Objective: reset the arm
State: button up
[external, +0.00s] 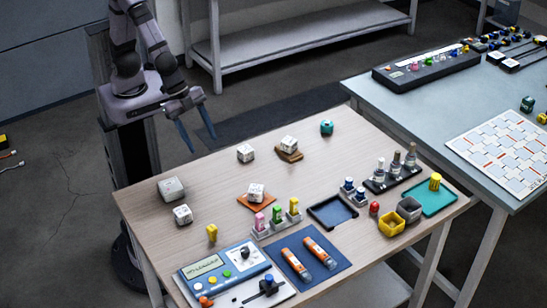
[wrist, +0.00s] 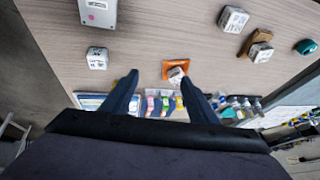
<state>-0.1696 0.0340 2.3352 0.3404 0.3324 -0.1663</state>
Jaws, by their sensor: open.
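My gripper (external: 196,127) is open and empty, raised at the far left edge of the wooden table (external: 330,155), with its two blue fingers apart and pointing down. In the wrist view my gripper (wrist: 162,88) shows its two dark fingers spread, with table things visible beyond and between them. Nothing is between the fingertips in contact with them. My arm stands folded on its base behind the table.
White cubes (external: 183,214) and a larger grey-white block (external: 171,188) sit on the table's left. One cube (external: 256,192) rests on an orange mat. A blue-white device (external: 225,268), orange tubes on a blue mat (external: 333,268), and bottles in a rack (external: 377,184) fill the front and right.

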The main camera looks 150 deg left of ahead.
jog(key=s+d+g+h+p, duration=0.1)
jog(key=s+d, duration=0.3)
jog(key=s, duration=0.4)
jog(key=s+d+g+h+p, duration=0.1)
jog(key=s+d+g, duration=0.3)
jog(key=s, duration=0.4)
jog(key=shift+d+f, duration=0.25)
jog(key=shift+d, duration=0.45)
